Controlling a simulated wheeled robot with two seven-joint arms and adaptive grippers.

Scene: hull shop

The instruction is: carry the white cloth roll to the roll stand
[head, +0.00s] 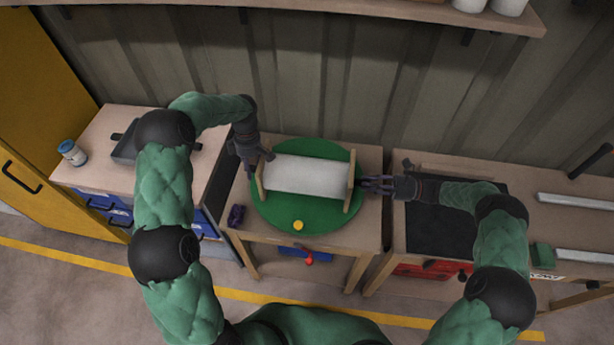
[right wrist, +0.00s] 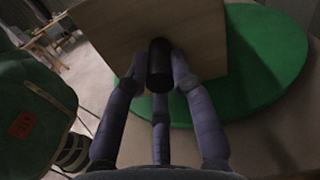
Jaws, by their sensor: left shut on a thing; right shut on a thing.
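The white cloth roll (head: 305,175) lies level between two upright wooden end plates, the right one (head: 351,181) and the left one (head: 260,186), over a round green disc (head: 300,217) on the middle table. I cannot tell whether the plates belong to the roll or to a stand. My left gripper (head: 260,164) is shut at the roll's left end; the fingers partly hide what they hold. My right gripper (head: 364,183) is shut on the black rod end (right wrist: 158,64) that sticks out of the right plate (right wrist: 125,38), also seen in the right wrist view.
A yellow round object (head: 298,225) lies on the disc's front, and a dark purple object (head: 236,215) on the table's left corner. The right bench has a black mat (head: 437,231) and metal bars (head: 577,202).

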